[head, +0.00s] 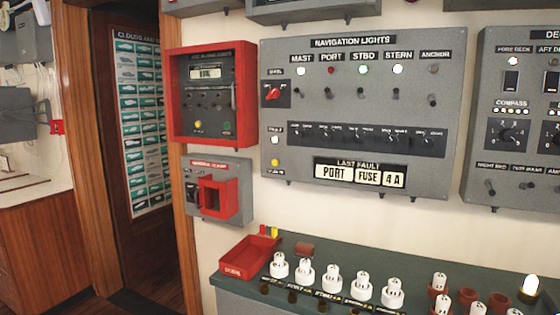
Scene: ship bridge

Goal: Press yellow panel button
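Two yellow round spots show on the wall units, and I cannot tell which is the panel button. One yellow spot (275,162) is at the lower left of the grey navigation lights panel (450,110), below a white one. The other yellow spot (197,125) is at the lower left inside the red-framed box (176,100), with a green one (227,127) to its right. Neither of my grippers is in view, and nothing covers either spot.
A smaller grey box with a red guard (218,196) hangs under the red-framed box. A doorway (130,130) is at left.

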